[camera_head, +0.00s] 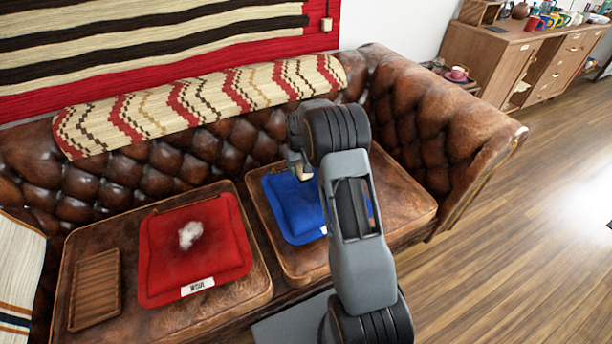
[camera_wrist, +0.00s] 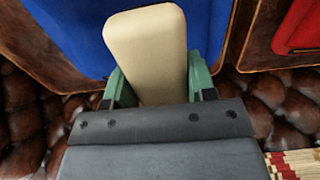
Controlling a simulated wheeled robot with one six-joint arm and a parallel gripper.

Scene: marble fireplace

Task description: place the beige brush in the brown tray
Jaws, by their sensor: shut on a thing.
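The beige brush (camera_wrist: 147,45) is held between the green fingers of my gripper (camera_wrist: 152,85) in the wrist view. Its pale, blocky body points away from the wrist, and a blue cushion shows behind it. In the head view my gripper (camera_head: 298,165) is over the blue cushion, mostly hidden by my arm, with a small bit of beige showing beside it. The brown tray (camera_head: 96,289) is a slatted rectangle lying on the left end of the leather sofa seat, well left of my gripper. It looks empty.
The red cushion (camera_head: 172,262) with a white fluffy patch lies between the tray and the blue cushion (camera_head: 290,215). The tufted sofa back (camera_head: 215,143) rises behind. A wooden cabinet (camera_head: 500,55) stands at the far right, beyond open floor (camera_head: 500,200).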

